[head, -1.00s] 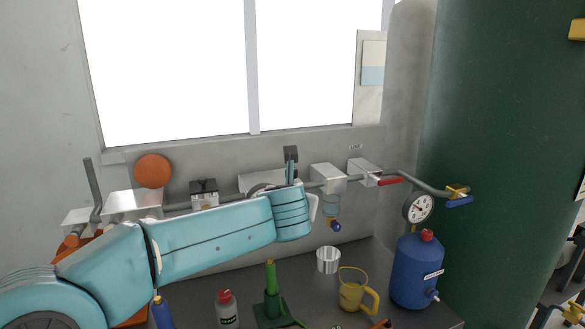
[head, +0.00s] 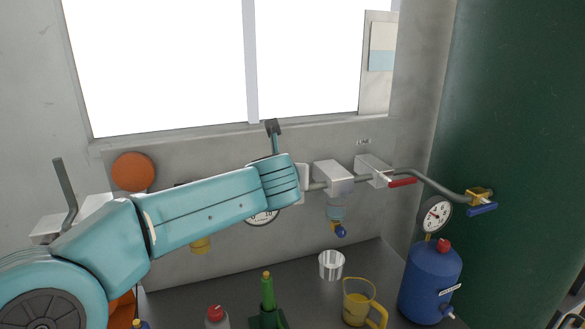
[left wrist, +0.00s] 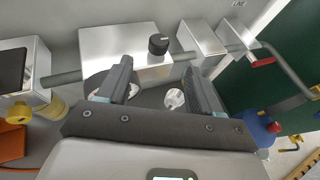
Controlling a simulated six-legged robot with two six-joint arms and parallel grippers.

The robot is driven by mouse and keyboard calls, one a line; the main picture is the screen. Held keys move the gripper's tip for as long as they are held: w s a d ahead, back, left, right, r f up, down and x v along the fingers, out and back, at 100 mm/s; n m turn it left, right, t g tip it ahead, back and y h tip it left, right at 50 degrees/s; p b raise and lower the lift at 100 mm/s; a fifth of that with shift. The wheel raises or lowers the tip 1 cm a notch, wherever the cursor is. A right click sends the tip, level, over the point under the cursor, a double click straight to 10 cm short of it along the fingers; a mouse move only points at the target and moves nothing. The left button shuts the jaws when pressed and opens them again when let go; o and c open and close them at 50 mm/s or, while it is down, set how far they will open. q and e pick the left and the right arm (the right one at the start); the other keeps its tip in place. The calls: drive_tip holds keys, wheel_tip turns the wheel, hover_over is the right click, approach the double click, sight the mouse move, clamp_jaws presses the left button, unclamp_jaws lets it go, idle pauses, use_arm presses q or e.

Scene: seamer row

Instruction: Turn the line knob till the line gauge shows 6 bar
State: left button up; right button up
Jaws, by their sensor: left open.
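The black line knob (left wrist: 158,44) sits on the front of a pale metal box on the pipe. In the left wrist view it lies ahead of and between the fingers of my left gripper (left wrist: 158,88), which is open and empty and apart from the knob. My right gripper is in neither view.
The pipe carries more metal boxes (head: 333,178) and a red-handled valve (head: 402,182) to the right. A second gauge (head: 435,215) stands above a blue tank (head: 430,280). A metal cup (head: 331,265), yellow jug (head: 358,303) and green bottle (head: 268,292) stand on the bench below.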

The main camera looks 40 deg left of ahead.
use_arm(q)
drive_tip(key=p+x, duration=0.2)
drive_tip(key=x, duration=1)
drive_tip(key=shift+a, duration=0.2)
drive_tip(key=shift+w+a+f+p, duration=0.15)
drive_tip(key=shift+w+a+p, duration=0.05)
drive_tip(key=shift+w+p, duration=0.15)
drive_tip(key=shift+c, duration=0.3)
